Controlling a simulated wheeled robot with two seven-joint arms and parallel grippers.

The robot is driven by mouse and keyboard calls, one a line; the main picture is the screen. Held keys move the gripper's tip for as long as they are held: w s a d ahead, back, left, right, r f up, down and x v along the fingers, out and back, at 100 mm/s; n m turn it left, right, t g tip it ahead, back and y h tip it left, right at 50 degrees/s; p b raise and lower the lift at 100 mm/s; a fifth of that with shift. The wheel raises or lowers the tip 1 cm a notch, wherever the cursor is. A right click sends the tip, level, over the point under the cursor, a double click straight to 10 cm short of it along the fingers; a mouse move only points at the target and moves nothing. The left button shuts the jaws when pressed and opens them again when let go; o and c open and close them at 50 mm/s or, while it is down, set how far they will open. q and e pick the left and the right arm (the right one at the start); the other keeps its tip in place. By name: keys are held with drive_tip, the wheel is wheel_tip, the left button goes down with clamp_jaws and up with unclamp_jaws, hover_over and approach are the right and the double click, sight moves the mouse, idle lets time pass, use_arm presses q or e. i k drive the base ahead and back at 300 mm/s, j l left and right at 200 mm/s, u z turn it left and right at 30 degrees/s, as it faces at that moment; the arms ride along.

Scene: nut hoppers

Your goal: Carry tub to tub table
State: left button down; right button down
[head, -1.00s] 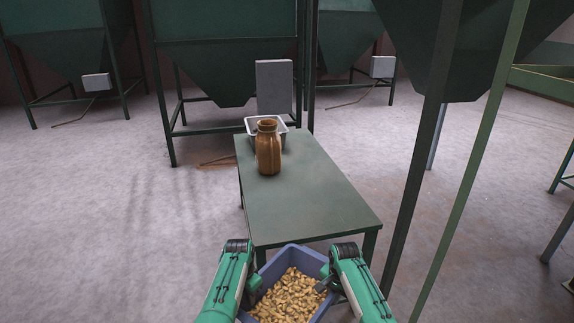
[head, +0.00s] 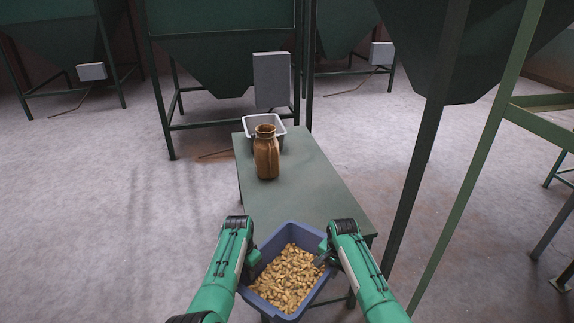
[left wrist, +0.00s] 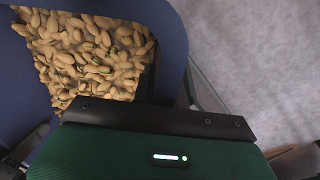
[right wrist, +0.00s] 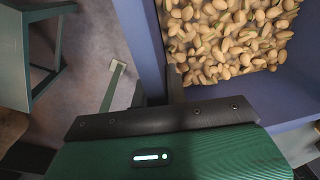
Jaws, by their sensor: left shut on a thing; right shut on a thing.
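A blue tub (head: 290,232) full of nuts (head: 288,277) is held between my two arms, in front of and partly over the near end of a green table (head: 318,186). My left gripper (head: 257,262) is shut on the tub's left side. My right gripper (head: 322,256) is shut on its right side. The left wrist view shows the tub wall (left wrist: 172,45) and nuts close to the gripper. The right wrist view shows the tub wall (right wrist: 147,45) too. The fingertips are mostly hidden by the gripper bodies and the tub.
A brown jar (head: 266,155) and a grey-white bin (head: 250,127) stand at the table's far end. The near part of the tabletop is bare. Green hopper legs (head: 425,150) rise to the right of the table. Open floor (head: 120,200) lies to the left.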

sight(289, 214)
drive_tip(key=i, duration=1.25)
